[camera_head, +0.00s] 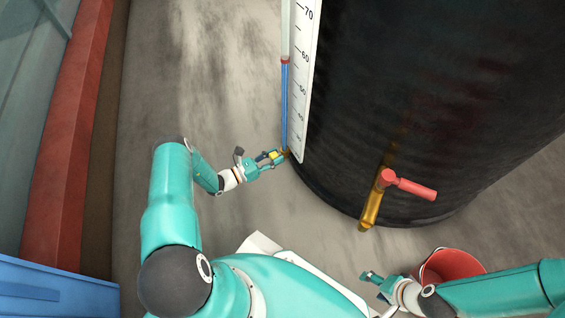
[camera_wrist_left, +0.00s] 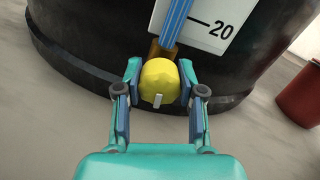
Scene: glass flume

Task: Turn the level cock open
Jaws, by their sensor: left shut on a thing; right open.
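The level cock shows in the left wrist view as a round yellow knob (camera_wrist_left: 160,82) at the foot of the blue sight tube (camera_wrist_left: 176,22). In the head view the yellow knob (camera_head: 274,155) is small, low on the left side of the black tank (camera_head: 440,90). My left gripper (camera_head: 272,159) is shut on the knob, with its two fingers on either side of it in the left wrist view (camera_wrist_left: 160,90). In the head view the blue column in the tube (camera_head: 284,105) ends at a red mark near 60. My right gripper (camera_head: 376,282) is open and empty, low at the right.
A white scale (camera_head: 307,75) runs up the tank beside the tube. A brass tap with a red handle (camera_head: 412,188) sticks out of the tank front. A red bucket (camera_head: 455,263) stands below it, near my right gripper. The floor left of the tank is clear.

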